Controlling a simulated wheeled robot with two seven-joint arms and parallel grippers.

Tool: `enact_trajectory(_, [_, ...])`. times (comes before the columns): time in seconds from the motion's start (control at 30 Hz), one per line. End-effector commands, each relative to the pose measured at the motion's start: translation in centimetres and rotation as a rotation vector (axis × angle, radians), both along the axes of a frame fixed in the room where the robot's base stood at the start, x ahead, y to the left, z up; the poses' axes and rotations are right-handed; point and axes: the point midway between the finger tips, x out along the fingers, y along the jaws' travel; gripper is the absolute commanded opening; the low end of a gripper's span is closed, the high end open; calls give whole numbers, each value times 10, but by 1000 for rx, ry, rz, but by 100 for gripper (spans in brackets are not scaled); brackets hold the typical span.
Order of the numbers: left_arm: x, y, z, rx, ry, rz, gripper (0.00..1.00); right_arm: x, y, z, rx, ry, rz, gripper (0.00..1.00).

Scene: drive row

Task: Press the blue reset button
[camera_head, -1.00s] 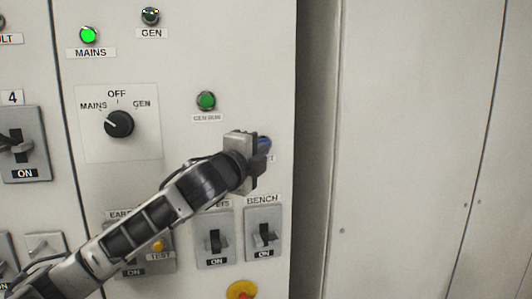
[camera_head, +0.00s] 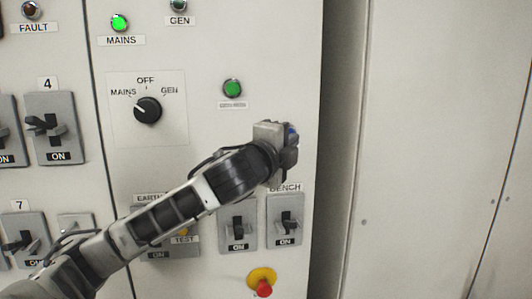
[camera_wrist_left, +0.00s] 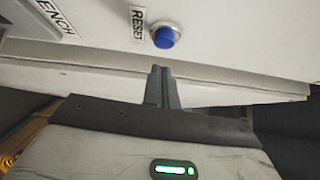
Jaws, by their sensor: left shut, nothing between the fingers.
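The blue reset button (camera_wrist_left: 165,36) sits on the white panel beside a RESET label (camera_wrist_left: 137,23), in the left wrist view. In the head view only a small blue part of the button (camera_head: 291,131) shows past my gripper. My left gripper (camera_head: 291,150) is in front of the panel, just below and partly over the button. In the wrist view its shut, empty fingers (camera_wrist_left: 159,70) point toward the panel, with their tips a short way from the button. I cannot tell the exact gap. My right gripper is not in view.
A green button (camera_head: 233,88) and a rotary selector (camera_head: 147,110) are up and left of my gripper. The BENCH switch (camera_head: 286,222) is below it, and a red emergency stop (camera_head: 264,287) lower still. Plain panels (camera_head: 430,130) are to the right.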

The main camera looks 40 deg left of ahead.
Motion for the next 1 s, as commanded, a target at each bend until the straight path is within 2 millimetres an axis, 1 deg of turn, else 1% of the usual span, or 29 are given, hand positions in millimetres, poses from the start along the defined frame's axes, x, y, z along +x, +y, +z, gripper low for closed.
enact_trajectory(0.03, [-12, -3, -6, 6, 1, -2, 0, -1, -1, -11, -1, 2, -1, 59])
enact_trajectory(0.13, [-32, -8, -9, 6, 5, -2, 0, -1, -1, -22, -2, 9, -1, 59])
enact_trajectory(0.23, [-53, -14, -11, 8, 5, -6, 0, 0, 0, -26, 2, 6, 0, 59])
enact_trajectory(0.37, [-71, -18, -11, 3, 4, -7, 0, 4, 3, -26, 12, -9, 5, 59])
enact_trajectory(0.4, [-76, -19, -12, 3, 3, -7, 0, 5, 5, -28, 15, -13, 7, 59])
enact_trajectory(0.5, [-84, -20, -12, 1, -2, -6, 0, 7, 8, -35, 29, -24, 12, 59])
enact_trajectory(0.7, [-94, -23, -10, 0, 2, -7, 0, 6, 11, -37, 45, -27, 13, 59])
enact_trajectory(1.0, [-97, -24, -7, -1, 4, -7, 0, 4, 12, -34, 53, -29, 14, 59])
